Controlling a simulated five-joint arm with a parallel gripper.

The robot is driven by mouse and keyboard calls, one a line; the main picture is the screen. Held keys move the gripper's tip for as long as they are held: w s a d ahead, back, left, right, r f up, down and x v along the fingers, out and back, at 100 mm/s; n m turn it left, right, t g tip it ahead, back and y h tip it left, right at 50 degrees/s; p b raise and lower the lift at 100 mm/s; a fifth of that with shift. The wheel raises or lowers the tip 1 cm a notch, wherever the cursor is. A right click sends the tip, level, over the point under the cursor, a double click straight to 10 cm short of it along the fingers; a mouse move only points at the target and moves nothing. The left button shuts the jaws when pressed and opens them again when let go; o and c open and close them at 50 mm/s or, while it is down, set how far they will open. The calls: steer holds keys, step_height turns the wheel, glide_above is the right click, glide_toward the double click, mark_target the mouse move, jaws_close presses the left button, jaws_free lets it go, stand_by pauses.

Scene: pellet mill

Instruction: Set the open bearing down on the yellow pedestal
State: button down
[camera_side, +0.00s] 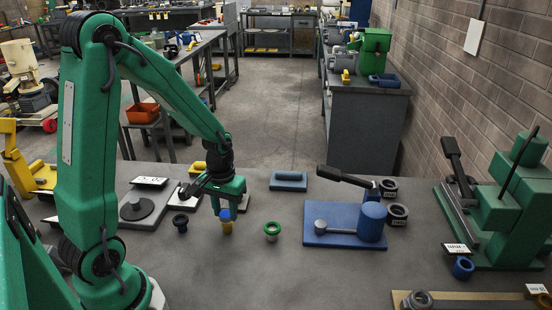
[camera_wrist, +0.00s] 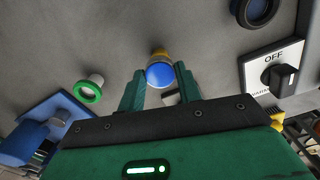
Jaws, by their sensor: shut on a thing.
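My gripper (camera_side: 227,209) is over the front middle of the bench, with its green fingers pointing down. In the wrist view its fingers (camera_wrist: 160,80) are shut on a blue round piece (camera_wrist: 160,75), one finger on each side. The blue piece (camera_side: 226,215) shows a smooth blue top; I cannot see a bore in it. The yellow pedestal (camera_side: 227,228) is directly below it, and its yellow edge also shows in the wrist view (camera_wrist: 160,53). The two look in line; I cannot tell whether they touch.
A dark ring-topped post (camera_side: 181,222) stands left of the pedestal, a green-ringed post (camera_side: 272,231) right. A blue fixture (camera_side: 345,225) and a green press (camera_side: 505,205) stand further right. An OFF switch (camera_wrist: 277,72) is near in the wrist view. Bench between posts is bare.

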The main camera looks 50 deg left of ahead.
steer(key=shift+f, duration=0.25)
steer(key=shift+f, duration=0.35)
steer(key=shift+f, duration=0.2)
stand_by(0.7)
jaws_free()
stand_by(0.4)
steer(key=shift+r, duration=0.15)
stand_by(0.4)
step_height(320, 180, up, 9)
stand_by(1.7)
